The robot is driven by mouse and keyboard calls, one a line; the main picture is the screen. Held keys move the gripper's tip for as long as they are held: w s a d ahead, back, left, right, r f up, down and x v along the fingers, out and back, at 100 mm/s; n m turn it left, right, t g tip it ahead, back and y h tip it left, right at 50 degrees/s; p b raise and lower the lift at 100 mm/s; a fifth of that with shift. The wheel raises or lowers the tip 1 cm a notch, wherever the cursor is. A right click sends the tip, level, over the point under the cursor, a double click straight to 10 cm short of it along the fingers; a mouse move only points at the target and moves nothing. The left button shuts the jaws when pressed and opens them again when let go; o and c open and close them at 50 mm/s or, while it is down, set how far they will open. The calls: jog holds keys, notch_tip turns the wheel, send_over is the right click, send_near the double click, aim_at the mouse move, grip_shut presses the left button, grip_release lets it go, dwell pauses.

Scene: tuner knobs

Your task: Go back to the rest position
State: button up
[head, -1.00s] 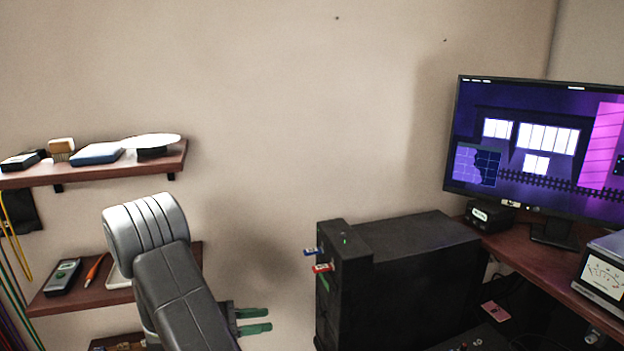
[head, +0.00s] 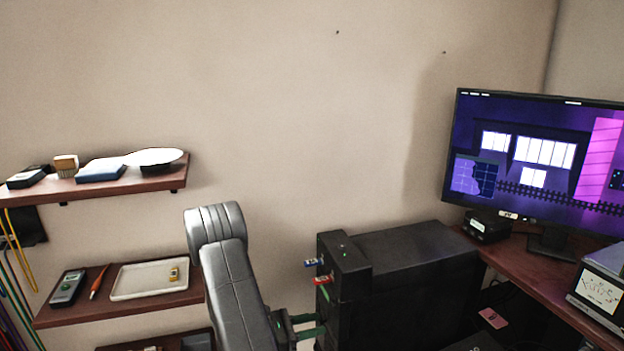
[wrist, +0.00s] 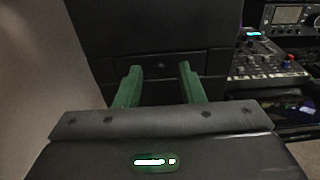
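My gripper (wrist: 160,87) shows in the wrist view with its two green fingers apart and nothing between them. In front of the fingers is the dark face of a black cabinet (wrist: 150,30). In the head view my gripper (head: 312,326) is low beside the left edge of the black tower cabinet (head: 410,255), its tips partly hidden by the cabinet. I cannot tell whether the tips touch it. A blue-tipped piece (head: 312,263) and a red-tipped piece (head: 323,280) stick out from the cabinet's front left.
A shelf (head: 120,311) at left holds a white tray (head: 150,280) with a small yellow item (head: 174,274), plus a meter (head: 67,288). An upper shelf (head: 120,188) holds several items. A monitor (head: 530,160) stands on the desk at right. Wall space above the cabinet is clear.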

jog(key=b+v, duration=0.4)
jog(key=v, duration=0.9)
jog(key=s+d+f+m+g+y+p, duration=0.2)
jog(key=s+f+m+g+y+p, duration=0.1)
jog(key=s+f+m+g+y, duration=0.4)
jog(key=shift+s+f+g+y, duration=0.15)
jog(key=shift+s+g+y, duration=1.5)
jog(key=shift+s, duration=0.65)
